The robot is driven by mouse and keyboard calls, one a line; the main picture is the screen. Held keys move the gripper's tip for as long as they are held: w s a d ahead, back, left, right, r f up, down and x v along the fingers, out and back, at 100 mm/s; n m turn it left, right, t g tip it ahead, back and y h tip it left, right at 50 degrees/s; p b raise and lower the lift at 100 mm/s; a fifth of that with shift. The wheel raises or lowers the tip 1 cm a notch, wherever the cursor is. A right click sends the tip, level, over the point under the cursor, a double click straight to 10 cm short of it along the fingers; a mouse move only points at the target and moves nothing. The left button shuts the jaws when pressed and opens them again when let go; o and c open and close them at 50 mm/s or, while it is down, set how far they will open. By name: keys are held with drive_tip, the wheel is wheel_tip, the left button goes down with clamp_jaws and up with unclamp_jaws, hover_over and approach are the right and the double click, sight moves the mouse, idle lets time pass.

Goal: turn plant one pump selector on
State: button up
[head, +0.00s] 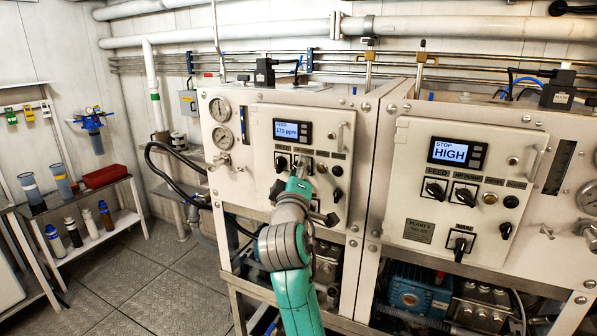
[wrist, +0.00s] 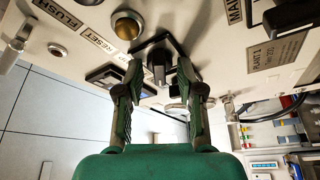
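The plant one panel (head: 262,190) is the left white panel in the head view, with a lit display (head: 292,131) reading about "FEED 175 ppm". My gripper (head: 302,168) is at the upper middle of this panel and partly hides the selectors there. In the wrist view, a black selector knob (wrist: 158,66) on a dark square plate lies between the tips of my open gripper (wrist: 156,84). The fingers stand on either side of the knob, with gaps visible; contact cannot be told. The label of this knob is not readable. A black feed selector (head: 281,162) is to the left of my gripper.
The right panel (head: 462,150) has a display reading "STOP HIGH". A shelf with bottles (head: 87,225) stands at left. The floor (head: 150,285) there is clear.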

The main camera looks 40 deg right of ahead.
clamp_jaws()
idle(0.3)
drive_tip(key=m+g+h, duration=0.1)
drive_tip(key=m+h, duration=0.1)
drive_tip(key=m, duration=0.3)
drive_tip(key=m+g+h, duration=0.1)
drive_tip(key=m+g, duration=0.1)
drive_tip(key=m, duration=0.3)
drive_tip(key=m+g+h, duration=0.2)
drive_tip(key=m, duration=0.4)
drive_tip(key=shift+w+f+h, duration=0.15)
drive_tip(key=shift+h, duration=0.15)
drive_tip(key=shift+g, duration=0.4)
unclamp_jaws()
